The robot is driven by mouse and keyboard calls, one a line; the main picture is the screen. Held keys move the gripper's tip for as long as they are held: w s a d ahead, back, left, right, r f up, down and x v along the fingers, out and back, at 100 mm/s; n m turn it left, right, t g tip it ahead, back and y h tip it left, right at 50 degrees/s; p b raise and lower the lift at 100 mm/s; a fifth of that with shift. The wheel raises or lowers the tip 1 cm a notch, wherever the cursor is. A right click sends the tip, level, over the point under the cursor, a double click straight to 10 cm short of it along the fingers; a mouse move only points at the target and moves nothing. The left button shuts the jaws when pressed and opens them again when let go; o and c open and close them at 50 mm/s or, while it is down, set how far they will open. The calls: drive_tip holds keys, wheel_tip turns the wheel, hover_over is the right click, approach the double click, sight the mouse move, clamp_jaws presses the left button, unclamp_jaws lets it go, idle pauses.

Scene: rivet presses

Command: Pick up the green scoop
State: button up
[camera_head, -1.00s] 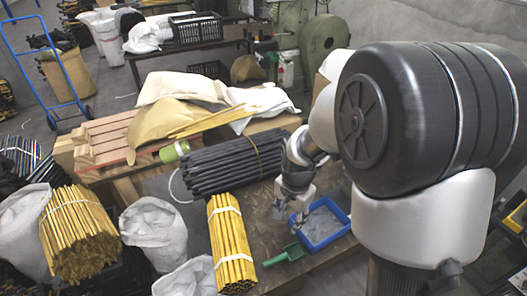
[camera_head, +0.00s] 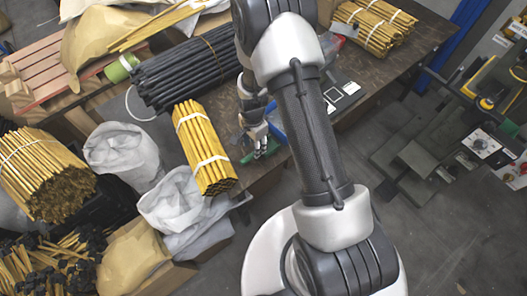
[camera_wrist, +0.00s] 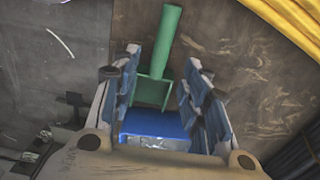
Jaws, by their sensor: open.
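The green scoop (camera_head: 263,150) lies on the brown table near its front edge, partly hidden by my gripper in the head view. In the wrist view the green scoop (camera_wrist: 164,45) shows its handle pointing up and its pan between the fingers. My gripper (camera_wrist: 162,62) is open, with one finger on each side of the scoop and nothing held. In the head view my gripper (camera_head: 256,134) points down above the scoop. I cannot tell whether it touches it. The blue tray (camera_wrist: 158,122) is beside the scoop's pan end.
A bundle of yellow rods (camera_head: 204,150) lies left of the scoop, and black rods (camera_head: 180,75) lie behind. My arm hides most of the blue tray (camera_head: 278,118) in the head view. More yellow rods (camera_head: 375,25) lie on the far right of the table.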

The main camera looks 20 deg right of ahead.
drive_tip(key=f+b, duration=0.1)
drive_tip(key=f, duration=0.2)
drive_tip(key=f+b, duration=0.1)
drive_tip(key=f, duration=0.3)
drive_tip(key=shift+s+a, duration=0.1)
drive_tip(key=shift+a, duration=0.1)
drive_tip(key=shift+r, duration=0.1)
drive_tip(key=shift+c, duration=0.3)
clamp_jaws()
